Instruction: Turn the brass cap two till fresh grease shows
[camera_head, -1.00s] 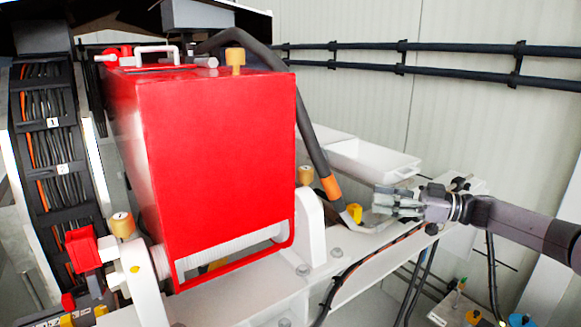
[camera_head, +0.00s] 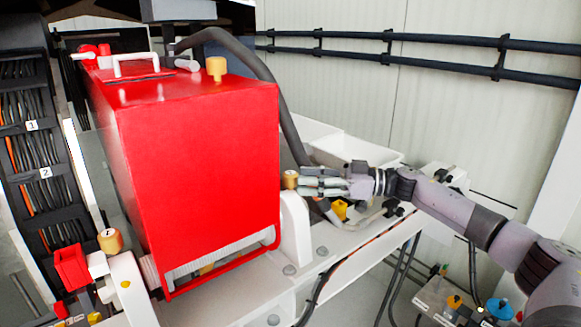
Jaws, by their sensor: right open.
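Three brass caps are in view: one (camera_head: 110,240) on the white bracket at the lower left, one (camera_head: 217,69) on top of the red box, and one (camera_head: 290,179) on the white bracket right of the box. Their markings are too small to read surely, so I cannot tell which is cap two. My right gripper (camera_head: 308,182) points left with open fingers, its tips close to the right-hand cap. I cannot tell whether they touch it. No fresh grease is visible at that cap. My left gripper is out of view.
The big red box (camera_head: 200,170) stands just left of the right-hand cap. A thick dark hose (camera_head: 285,110) comes down behind my gripper. A white tray (camera_head: 366,151) and a yellow part (camera_head: 340,209) are nearby. A cable rack (camera_head: 35,150) stands at far left.

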